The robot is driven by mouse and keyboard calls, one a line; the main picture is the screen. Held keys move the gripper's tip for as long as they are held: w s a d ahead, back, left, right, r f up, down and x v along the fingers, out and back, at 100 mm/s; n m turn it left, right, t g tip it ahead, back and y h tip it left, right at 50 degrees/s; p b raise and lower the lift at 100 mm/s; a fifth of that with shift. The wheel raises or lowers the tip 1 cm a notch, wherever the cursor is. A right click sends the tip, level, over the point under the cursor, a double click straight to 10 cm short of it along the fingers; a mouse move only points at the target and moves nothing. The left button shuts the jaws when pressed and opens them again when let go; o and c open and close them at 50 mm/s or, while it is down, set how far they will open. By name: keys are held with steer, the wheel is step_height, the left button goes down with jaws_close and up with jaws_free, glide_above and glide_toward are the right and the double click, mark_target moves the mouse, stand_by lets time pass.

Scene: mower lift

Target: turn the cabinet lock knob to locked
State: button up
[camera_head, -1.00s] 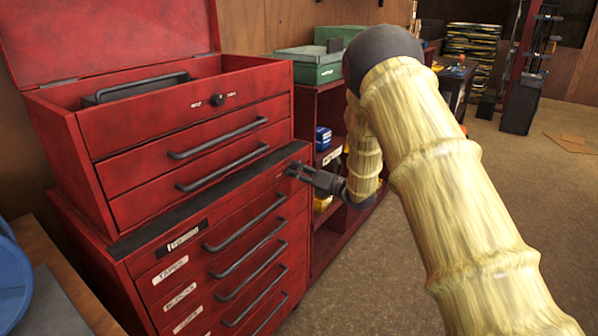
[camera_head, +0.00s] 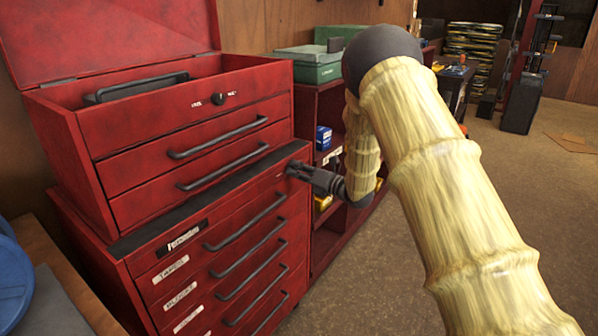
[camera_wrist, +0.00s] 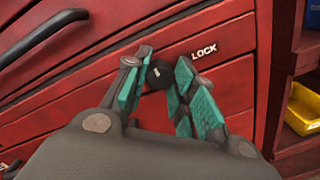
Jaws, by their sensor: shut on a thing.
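The red tool cabinet (camera_head: 225,240) stands at the left in the head view. Its dark round lock knob (camera_wrist: 160,74) shows in the wrist view on the red front, with a pale mark on its face. A white "LOCK" label (camera_wrist: 204,50) is just to the knob's upper right. My gripper (camera_wrist: 157,76) has its teal-padded fingers closed on either side of the knob. In the head view my gripper (camera_head: 297,170) reaches the upper right corner of the cabinet front, and the knob there is hidden behind it.
A red tool chest (camera_head: 100,165) with an open lid sits on top and has its own small knob (camera_head: 219,99). Drawer handles (camera_head: 247,222) stick out below. A red shelf (camera_head: 335,215) with bins stands right of the cabinet. Floor at the right is open.

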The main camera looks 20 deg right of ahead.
steer(key=m, duration=0.4)
steer(key=shift+d, duration=0.1)
steer(key=m, duration=0.4)
steer(key=shift+w+r, duration=0.1)
steer(key=shift+r, duration=0.05)
steer(key=m+g+p, duration=0.1)
steer(key=m+p, duration=0.1)
steer(key=m, duration=0.3)
steer(key=shift+d, duration=0.1)
steer(key=shift+m+p, duration=0.65)
steer(key=shift+m, duration=1.15)
steer(key=o, duration=1)
steer(key=shift+o, duration=0.2)
